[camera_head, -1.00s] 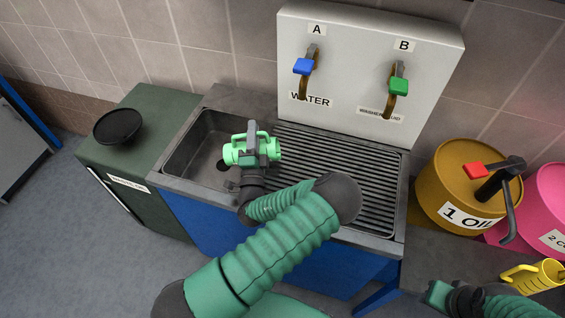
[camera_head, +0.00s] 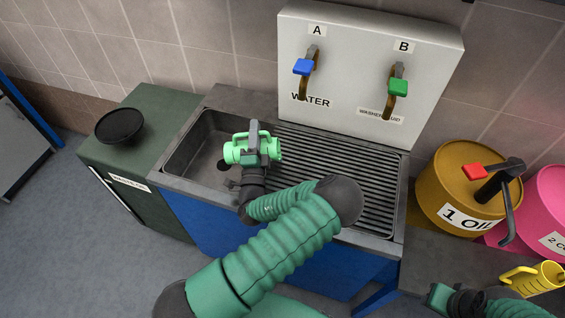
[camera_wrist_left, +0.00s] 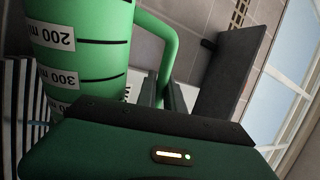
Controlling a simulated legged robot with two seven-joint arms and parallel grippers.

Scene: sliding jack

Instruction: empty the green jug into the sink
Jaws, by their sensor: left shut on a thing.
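The light green jug (camera_head: 234,152) lies tipped on its side above the sink basin (camera_head: 187,160), its long axis running left to right in the head view. My left gripper (camera_head: 252,146) is shut on the jug, seemingly at its handle. In the left wrist view the green jug (camera_wrist_left: 85,45) fills the upper left, with upside-down volume labels, and its handle runs between the fingers (camera_wrist_left: 165,95). Whether liquid is inside or flowing cannot be seen. My right gripper (camera_head: 440,296) is at the bottom right, near a yellow jug (camera_head: 540,279); its fingers are too unclear to read.
A ribbed draining board (camera_head: 340,170) lies right of the basin. Two taps, blue (camera_head: 304,68) and green (camera_head: 398,87), stick out above it. A green cabinet (camera_head: 150,160) with a black bowl (camera_head: 119,125) stands left. A yellow-brown oil drum (camera_head: 440,190) and a pink drum (camera_head: 548,205) stand right.

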